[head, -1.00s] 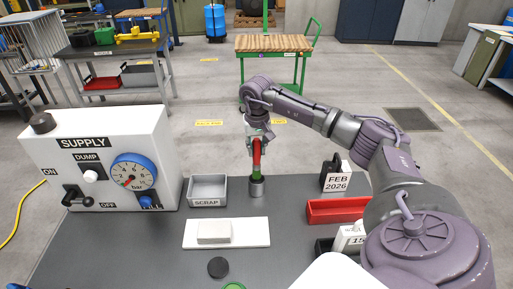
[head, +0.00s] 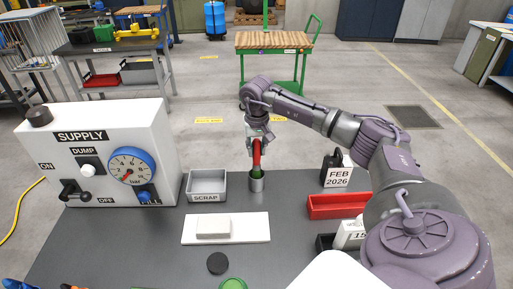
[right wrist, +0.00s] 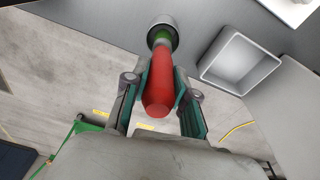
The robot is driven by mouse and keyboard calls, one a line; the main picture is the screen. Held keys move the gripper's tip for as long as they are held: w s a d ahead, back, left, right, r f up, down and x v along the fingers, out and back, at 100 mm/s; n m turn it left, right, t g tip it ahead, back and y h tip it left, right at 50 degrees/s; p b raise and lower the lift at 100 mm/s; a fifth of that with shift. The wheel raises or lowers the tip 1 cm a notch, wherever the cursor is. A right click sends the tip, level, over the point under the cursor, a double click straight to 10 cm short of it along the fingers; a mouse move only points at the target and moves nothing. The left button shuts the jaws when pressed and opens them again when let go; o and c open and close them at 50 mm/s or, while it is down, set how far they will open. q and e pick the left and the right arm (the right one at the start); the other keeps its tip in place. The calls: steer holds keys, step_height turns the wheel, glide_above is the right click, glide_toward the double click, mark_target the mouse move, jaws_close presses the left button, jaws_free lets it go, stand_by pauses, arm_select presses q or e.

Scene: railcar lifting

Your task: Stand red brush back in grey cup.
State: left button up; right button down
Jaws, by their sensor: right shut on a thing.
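The red brush (head: 257,156) is upright in the head view, held by its red handle in my right gripper (head: 258,143). Its green lower part is now mostly inside the mouth of the grey cup (head: 257,185), which stands on the dark bench. In the right wrist view, the red handle (right wrist: 160,88) lies between the two fingers and its far end goes into the round cup (right wrist: 161,20). The cup's rim surrounds the green part. Whether the brush touches the cup's bottom is hidden. My left gripper is not in view.
The grey scrap tray (head: 206,188) stands just left of the cup. A white plate with a block (head: 212,228) lies in front. A red bin (head: 337,206) and a date block (head: 339,178) are to the right. The supply box (head: 90,150) fills the left.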

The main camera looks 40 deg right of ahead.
mark_target(256, 156)
steer(key=shift+f+b, duration=1.4)
steer(key=shift+f, duration=0.65)
steer(key=c, duration=0.9)
jaws_free()
steer(key=shift+o, duration=0.2)
steer(key=shift+r, duration=0.25)
steer(key=r, duration=0.7)
steer(key=s+a+r, duration=0.1)
steer(key=r, duration=0.3)
steer(key=shift+s+r, duration=0.1)
steer(key=shift+r, duration=0.15)
steer(key=shift+f, duration=0.1)
